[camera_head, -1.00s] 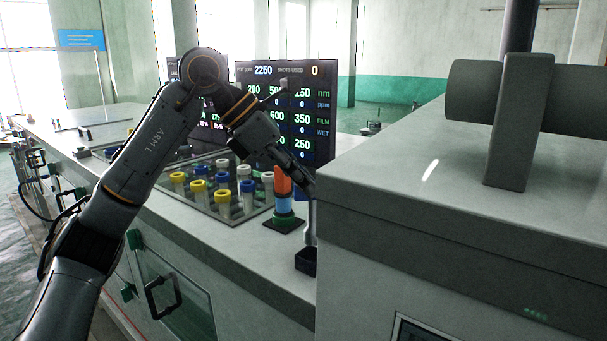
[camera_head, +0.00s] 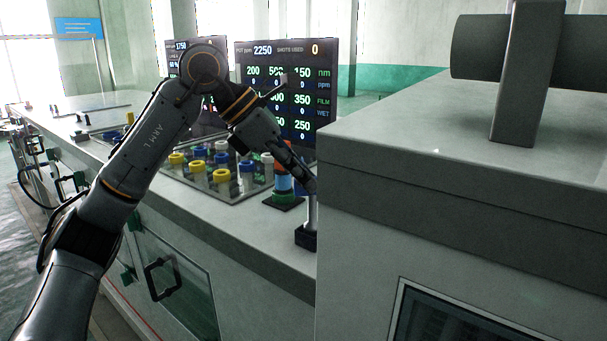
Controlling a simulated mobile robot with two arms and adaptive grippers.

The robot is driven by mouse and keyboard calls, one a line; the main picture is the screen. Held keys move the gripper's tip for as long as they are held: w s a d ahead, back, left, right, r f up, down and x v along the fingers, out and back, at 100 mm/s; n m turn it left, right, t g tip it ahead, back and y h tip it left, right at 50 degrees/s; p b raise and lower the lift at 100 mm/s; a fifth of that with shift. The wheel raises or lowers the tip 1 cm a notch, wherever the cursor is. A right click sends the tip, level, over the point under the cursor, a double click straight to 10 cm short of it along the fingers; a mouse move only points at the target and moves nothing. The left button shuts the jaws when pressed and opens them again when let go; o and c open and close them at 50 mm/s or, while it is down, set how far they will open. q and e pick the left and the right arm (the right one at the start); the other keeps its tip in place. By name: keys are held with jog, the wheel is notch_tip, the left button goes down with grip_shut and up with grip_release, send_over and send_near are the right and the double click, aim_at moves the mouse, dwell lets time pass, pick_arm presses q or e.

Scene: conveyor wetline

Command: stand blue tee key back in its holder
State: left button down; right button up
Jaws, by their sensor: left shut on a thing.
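My left gripper (camera_head: 309,184) is at the end of the arm from the left, beside the large grey housing. It is shut on the tee key, whose grey shaft (camera_head: 312,212) hangs upright below the fingers. The key's blue handle is mostly hidden by the gripper. The black holder (camera_head: 306,238) stands on the counter edge directly below, partly cut off by the housing. The shaft's lower end overlaps the holder in the picture; I cannot tell whether it is inside. My right gripper is not in view.
A tray (camera_head: 237,196) of yellow, blue and white capped vials lies further left. A screen (camera_head: 300,85) stands behind. The grey housing (camera_head: 440,150) blocks the right side.

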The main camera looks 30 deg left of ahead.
pick_arm(q)
jog(key=shift+f+b, duration=0.35)
jog(key=shift+f, duration=0.2)
jog(key=c, duration=1.3)
grip_release()
jog(key=v, duration=1.2)
